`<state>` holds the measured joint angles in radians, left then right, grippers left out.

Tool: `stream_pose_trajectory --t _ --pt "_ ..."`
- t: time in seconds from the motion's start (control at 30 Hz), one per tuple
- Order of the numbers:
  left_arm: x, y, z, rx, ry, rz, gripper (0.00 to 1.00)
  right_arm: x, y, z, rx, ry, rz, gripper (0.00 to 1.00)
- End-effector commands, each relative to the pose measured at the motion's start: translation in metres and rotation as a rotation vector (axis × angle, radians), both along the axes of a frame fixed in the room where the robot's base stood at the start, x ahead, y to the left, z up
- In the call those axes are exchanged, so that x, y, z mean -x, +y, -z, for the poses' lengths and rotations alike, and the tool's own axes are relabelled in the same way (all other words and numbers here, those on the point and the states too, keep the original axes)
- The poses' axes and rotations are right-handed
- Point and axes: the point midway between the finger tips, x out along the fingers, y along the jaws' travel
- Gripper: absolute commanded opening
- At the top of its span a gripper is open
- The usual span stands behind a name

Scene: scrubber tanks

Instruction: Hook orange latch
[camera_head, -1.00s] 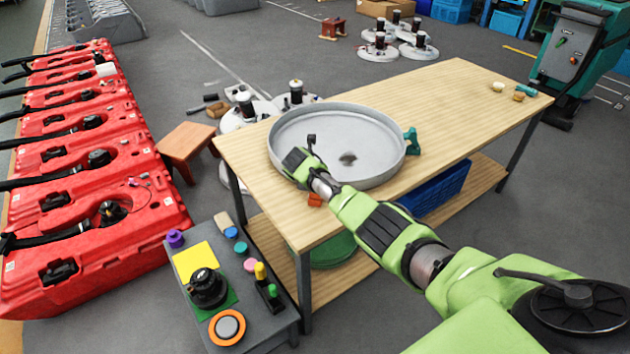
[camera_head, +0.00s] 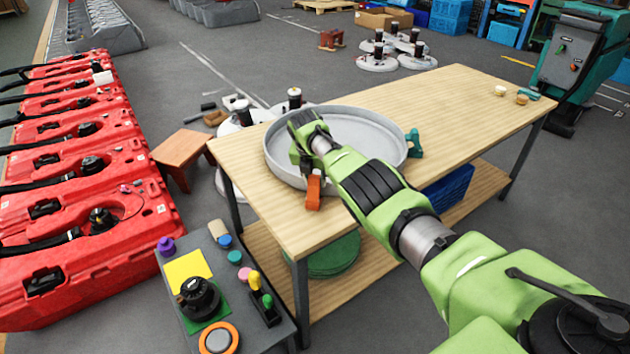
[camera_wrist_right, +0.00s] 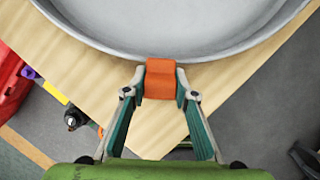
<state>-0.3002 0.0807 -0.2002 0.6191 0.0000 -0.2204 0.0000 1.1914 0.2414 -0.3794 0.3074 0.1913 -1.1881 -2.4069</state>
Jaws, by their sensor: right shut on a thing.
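The orange latch (camera_head: 313,190) is at the near rim of the round grey metal tank (camera_head: 375,127) on the wooden table. In the head view it stands upright against the tank's outer wall. My right gripper (camera_head: 302,160) reaches in from the right over the tank, its fingertips partly hidden. In the right wrist view the orange latch (camera_wrist_right: 160,78) lies between the two fingertips of my right gripper (camera_wrist_right: 160,95), touching both, right at the rim of the tank (camera_wrist_right: 185,48). How the latch meets the rim is hard to tell. My left gripper is not in view.
A teal clamp (camera_head: 414,143) sits at the tank's right rim. The wooden table (camera_head: 455,100) is mostly clear to the right, with small knobs at its far end. A grey control stand (camera_head: 245,325) is in front, and red tanks (camera_head: 95,225) line the left.

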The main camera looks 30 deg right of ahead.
Motion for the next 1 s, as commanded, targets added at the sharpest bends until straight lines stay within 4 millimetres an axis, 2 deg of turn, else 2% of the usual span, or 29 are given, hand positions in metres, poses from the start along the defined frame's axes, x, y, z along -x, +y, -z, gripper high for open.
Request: stream_pose_trajectory --t 0.3,0.33,0.4,0.8,1.0 --pt "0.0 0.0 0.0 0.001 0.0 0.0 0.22 0.0 -0.001 0.0 0.002 0.0 -0.001 0.0" --pt "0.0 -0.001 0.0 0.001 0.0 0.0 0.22 0.0 -0.001 0.0 0.002 0.0 -0.001 0.28" --pt "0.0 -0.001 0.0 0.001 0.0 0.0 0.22 0.0 -0.001 0.0 0.002 0.0 -0.001 0.43" --pt "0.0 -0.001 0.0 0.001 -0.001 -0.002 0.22 0.0 0.0 -0.001 0.001 0.001 0.0 0.43" --pt "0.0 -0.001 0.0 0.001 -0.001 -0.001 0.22 0.001 0.002 -0.01 0.0 -0.003 0.0 0.43"
